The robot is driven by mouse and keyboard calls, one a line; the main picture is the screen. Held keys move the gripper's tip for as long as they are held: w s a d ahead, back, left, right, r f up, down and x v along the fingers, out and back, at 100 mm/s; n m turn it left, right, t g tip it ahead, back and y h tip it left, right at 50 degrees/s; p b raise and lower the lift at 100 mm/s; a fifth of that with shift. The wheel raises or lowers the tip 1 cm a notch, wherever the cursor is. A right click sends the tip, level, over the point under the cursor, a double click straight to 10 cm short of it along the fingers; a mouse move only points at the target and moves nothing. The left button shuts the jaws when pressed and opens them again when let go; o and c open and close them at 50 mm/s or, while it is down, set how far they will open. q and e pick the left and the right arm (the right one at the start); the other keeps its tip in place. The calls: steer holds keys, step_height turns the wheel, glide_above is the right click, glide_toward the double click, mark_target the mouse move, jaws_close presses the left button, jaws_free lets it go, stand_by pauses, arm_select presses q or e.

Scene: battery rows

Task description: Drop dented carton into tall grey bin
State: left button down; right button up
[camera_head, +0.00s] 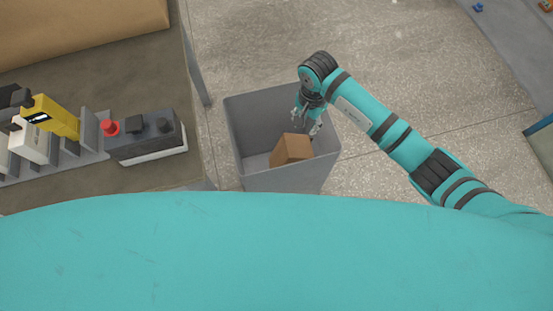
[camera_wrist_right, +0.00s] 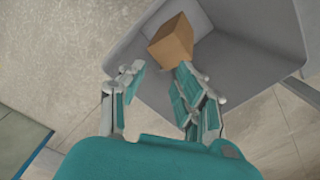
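The brown carton (camera_head: 291,149) is inside the tall grey bin (camera_head: 235,128), tilted near its front wall in the head view. In the right wrist view the carton (camera_wrist_right: 171,41) is beyond the fingertips, within the grey bin (camera_wrist_right: 244,60). I cannot tell whether it rests on the bin's floor or is still falling, and no dent is clear. My right gripper (camera_head: 307,121) hangs over the bin opening. In the wrist view its fingers (camera_wrist_right: 158,80) are spread with an empty gap between them. My left gripper is in neither view.
A bench at the left carries a control box with a red button (camera_head: 110,127) and a grey rack with a yellow device (camera_head: 52,117). A large cardboard surface (camera_head: 80,28) is at the upper left. Bare floor (camera_head: 380,60) lies behind and right of the bin.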

step_height(320, 180, up, 12)
stand_by(0.6)
stand_by(0.4)
